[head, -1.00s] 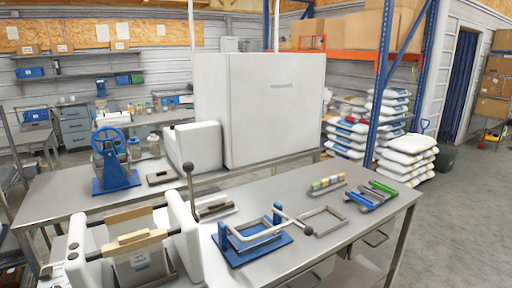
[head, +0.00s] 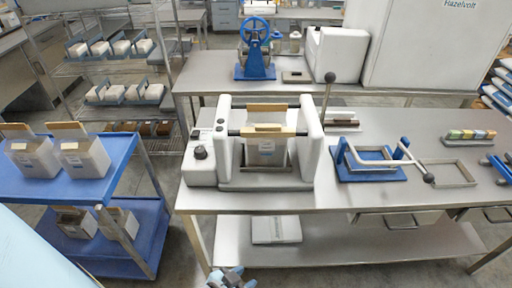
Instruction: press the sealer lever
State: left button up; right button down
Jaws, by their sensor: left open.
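The sealer (head: 203,150) is a white machine with two side housings and a dark knob, on the front metal table. Its lever (head: 325,85) stands nearly upright at the right housing, topped by a black ball. A pale bag with a label (head: 265,155) stands between the housings, below wooden-faced bars (head: 266,130). My left gripper (head: 231,277) is open at the bottom edge, low in front of the table and well away from the lever. Only part of it shows. My right gripper is out of view.
A blue cart (head: 128,150) with several bags stands left of the table (head: 350,200), with a floor gap between. A blue fixture with a U-shaped handle (head: 372,172) sits right of the sealer. A blue hand-wheel device (head: 255,70) stands on the back table.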

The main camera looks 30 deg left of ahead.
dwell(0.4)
